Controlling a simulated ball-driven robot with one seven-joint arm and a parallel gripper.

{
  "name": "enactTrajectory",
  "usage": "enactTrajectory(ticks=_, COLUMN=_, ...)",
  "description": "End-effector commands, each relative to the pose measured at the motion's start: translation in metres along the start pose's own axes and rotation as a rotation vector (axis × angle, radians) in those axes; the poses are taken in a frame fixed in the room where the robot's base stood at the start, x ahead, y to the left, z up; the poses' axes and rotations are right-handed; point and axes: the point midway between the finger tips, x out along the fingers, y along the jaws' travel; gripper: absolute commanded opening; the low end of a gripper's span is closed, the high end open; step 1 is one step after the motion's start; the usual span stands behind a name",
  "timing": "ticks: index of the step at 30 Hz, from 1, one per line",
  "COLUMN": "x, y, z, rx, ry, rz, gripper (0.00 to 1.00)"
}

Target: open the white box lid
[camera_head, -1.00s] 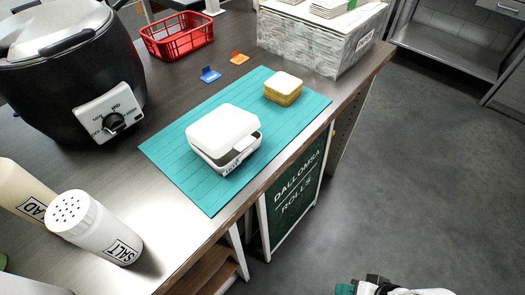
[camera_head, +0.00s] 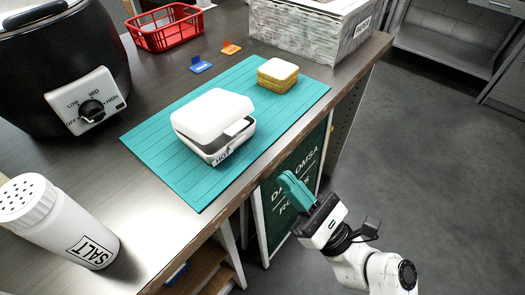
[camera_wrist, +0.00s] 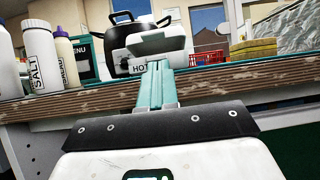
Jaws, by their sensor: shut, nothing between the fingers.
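The white box (camera_head: 212,142) sits on a teal mat (camera_head: 172,163) near the counter's front edge. Its white lid (camera_head: 211,113) is tilted up a little, with a gap along the front, and a "HOT" label is on its front. My gripper (camera_head: 287,180) is in front of the counter, lower right of the box and apart from it. Its teal fingers are together and empty. In the wrist view the fingers (camera_wrist: 159,68) point toward the box, whose lid (camera_wrist: 157,42) shows just beyond their tips. The box's lower front is partly hidden by them.
A sandwich-like sponge block (camera_head: 277,74) lies on the mat's far right. A salt shaker (camera_head: 60,222), a black cooker (camera_head: 64,65), a red basket (camera_head: 168,28) and a grey bin (camera_head: 312,35) stand around. The counter edge (camera_wrist: 60,100) lies between my gripper and the box.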

Motion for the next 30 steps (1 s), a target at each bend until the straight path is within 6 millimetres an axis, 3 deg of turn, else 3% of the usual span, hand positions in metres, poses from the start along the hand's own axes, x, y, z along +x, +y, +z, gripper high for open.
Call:
enactTrajectory(ticks=18, x=0.088, y=0.001, z=0.002, rx=0.004, ry=-0.003, rz=0.002, gripper=0.00)
enactTrajectory(ticks=30, x=0.099, y=0.001, z=0.001, rx=0.003, ry=-0.002, rz=0.000, gripper=0.00)
